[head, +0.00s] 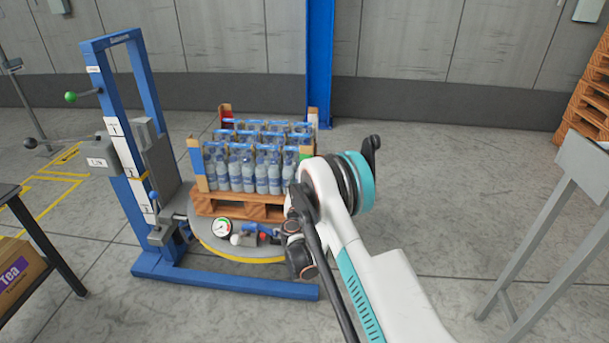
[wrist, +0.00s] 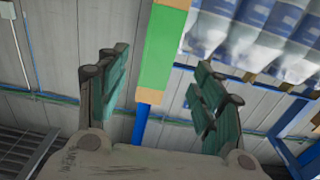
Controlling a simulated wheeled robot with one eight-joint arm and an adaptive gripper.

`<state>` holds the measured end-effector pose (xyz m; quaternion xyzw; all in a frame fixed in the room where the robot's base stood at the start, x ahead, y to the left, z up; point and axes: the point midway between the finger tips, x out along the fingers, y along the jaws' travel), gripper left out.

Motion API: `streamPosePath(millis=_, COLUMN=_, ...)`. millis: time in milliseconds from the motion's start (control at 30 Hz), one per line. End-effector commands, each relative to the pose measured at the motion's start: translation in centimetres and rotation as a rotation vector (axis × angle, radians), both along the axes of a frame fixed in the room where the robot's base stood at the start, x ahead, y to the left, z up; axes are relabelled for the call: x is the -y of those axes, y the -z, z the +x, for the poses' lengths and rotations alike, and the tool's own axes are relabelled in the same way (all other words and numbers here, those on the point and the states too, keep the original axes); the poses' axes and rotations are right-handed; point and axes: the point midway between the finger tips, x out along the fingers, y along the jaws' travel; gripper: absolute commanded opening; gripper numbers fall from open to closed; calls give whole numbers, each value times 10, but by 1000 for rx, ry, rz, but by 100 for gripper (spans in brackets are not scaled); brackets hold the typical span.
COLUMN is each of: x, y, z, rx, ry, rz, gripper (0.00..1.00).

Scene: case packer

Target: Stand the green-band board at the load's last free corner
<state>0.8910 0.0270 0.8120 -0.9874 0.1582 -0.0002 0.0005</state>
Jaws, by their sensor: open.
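The green-band board (wrist: 170,45) shows in the wrist view as a pale wooden strip with a broad green band, beside the bottles. In the head view its green part (head: 305,153) shows at the load's front right corner, its lower part hidden by my arm. My gripper (wrist: 160,58) is open, one finger on each side of the board in the picture, with gaps on both sides. The load of bottles (head: 245,172) stands on a wooden pallet (head: 236,208). A blue-band board (head: 197,165) stands at its front left corner and a red-band board (head: 225,115) at its back left.
The pallet sits on a round turntable (head: 240,252) with a gauge (head: 221,227) at its front. A blue wrapper mast (head: 145,90) stands close on the left. A grey table (head: 585,165) is at right, and a tea carton (head: 18,275) at lower left. Floor right of the load is clear.

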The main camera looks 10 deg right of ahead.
Motion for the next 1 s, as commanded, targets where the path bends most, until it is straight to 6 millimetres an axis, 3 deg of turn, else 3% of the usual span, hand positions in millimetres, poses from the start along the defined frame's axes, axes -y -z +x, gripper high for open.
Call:
streamPosePath(millis=200, x=-9, y=-1, z=-27, rx=0, ry=-1, rz=0, gripper=61)
streamPosePath(millis=367, x=-13, y=-13, z=-30, rx=8, ry=-15, rz=-1, gripper=61)
streamPosePath(millis=467, x=-18, y=-45, z=-26, rx=27, ry=-51, rz=-4, gripper=61)
streamPosePath(millis=667, x=-37, y=-140, z=-23, rx=64, ry=-182, rz=-6, gripper=61)
streamPosePath(millis=800, x=-50, y=-199, z=-32, rx=63, ry=-279, rz=-7, gripper=61)
streamPosePath(millis=1000, x=-66, y=-266, z=-62, rx=20, ry=-406, rz=-4, gripper=61)
